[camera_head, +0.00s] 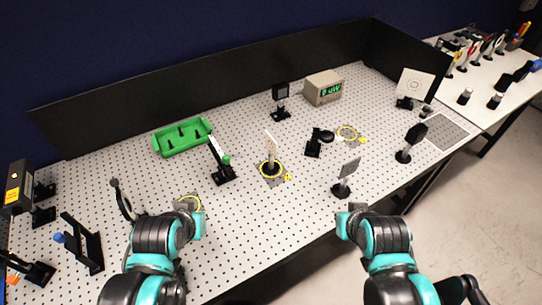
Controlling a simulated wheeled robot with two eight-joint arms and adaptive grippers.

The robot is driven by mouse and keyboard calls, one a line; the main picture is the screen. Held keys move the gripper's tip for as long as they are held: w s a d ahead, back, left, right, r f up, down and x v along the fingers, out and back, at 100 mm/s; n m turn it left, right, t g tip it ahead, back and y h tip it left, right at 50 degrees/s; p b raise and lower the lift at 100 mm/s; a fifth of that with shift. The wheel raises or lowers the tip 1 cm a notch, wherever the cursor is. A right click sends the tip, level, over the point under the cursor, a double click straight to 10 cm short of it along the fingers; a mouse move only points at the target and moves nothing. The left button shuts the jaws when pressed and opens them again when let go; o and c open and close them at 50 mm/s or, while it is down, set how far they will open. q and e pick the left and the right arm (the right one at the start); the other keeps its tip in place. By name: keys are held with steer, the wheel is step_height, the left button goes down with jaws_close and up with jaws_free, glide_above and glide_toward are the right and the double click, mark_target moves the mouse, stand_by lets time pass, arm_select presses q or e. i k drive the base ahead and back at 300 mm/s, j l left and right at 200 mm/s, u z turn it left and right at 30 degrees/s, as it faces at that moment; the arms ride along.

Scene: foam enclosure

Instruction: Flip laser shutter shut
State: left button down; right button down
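A black post-mounted flag with a green knob (225,160) stands on the breadboard left of centre, its plate tilted. A similar black stand with a blue knob (59,238) is at the front left. I cannot tell for certain which one is the laser shutter. The laser box (20,187), dark with a yellow label, stands at the far left edge. My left gripper (188,204) is low over the board's front, apart from both stands. My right gripper (351,208) is at the board's front edge, in front of a small mounted plate. The fingers of both are too small to read.
The perforated breadboard (240,215) carries a green tray (183,138), a meter box with a green display (323,88), a mounted card in a yellow ring (270,155), and several posts. A black wall (200,85) closes the back. A white side table (490,85) holds parts.

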mark_target(70, 242)
steer(key=u, duration=2.05)
steer(key=k+j+u, duration=0.1)
steer(key=k, duration=0.25)
steer(key=k+j, duration=0.1)
steer(key=k, duration=0.3)
steer(key=i+l, duration=0.35)
steer(key=i+u, duration=0.05)
